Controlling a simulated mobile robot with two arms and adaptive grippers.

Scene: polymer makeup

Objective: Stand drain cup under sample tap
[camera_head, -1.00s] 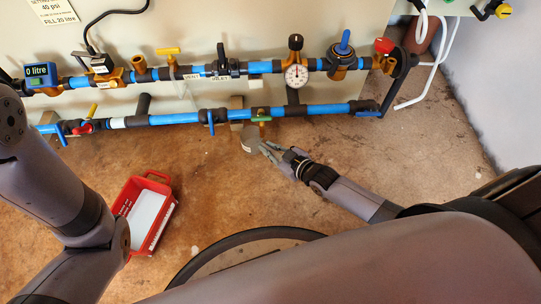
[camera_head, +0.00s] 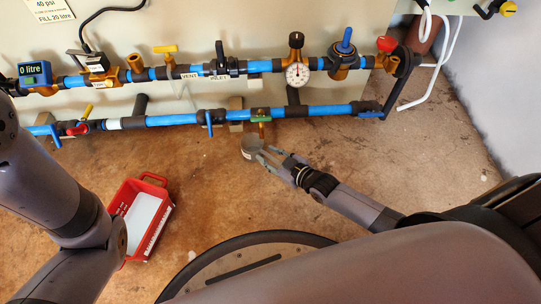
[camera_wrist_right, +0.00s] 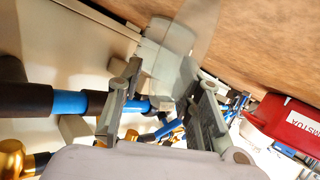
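The drain cup (camera_head: 249,146) is a small grey round cup at the tip of my right gripper (camera_head: 265,156) in the head view. My right gripper is closed around the cup, with a finger on each side. The right wrist view shows the pale cup (camera_wrist_right: 172,45) between the fingertips (camera_wrist_right: 163,75). The sample tap (camera_head: 261,121) has a green handle and a short brass spout on the lower blue pipe. In the head view the cup shows just below and left of the spout. Whether it touches the floor I cannot tell. My left gripper is out of view.
Blue pipes (camera_head: 172,119) with valves and a gauge (camera_head: 297,74) run along the pale panel. A red bin (camera_head: 127,193) stands on the brown floor at left; it also shows in the right wrist view (camera_wrist_right: 275,118). Floor right of my right gripper is clear.

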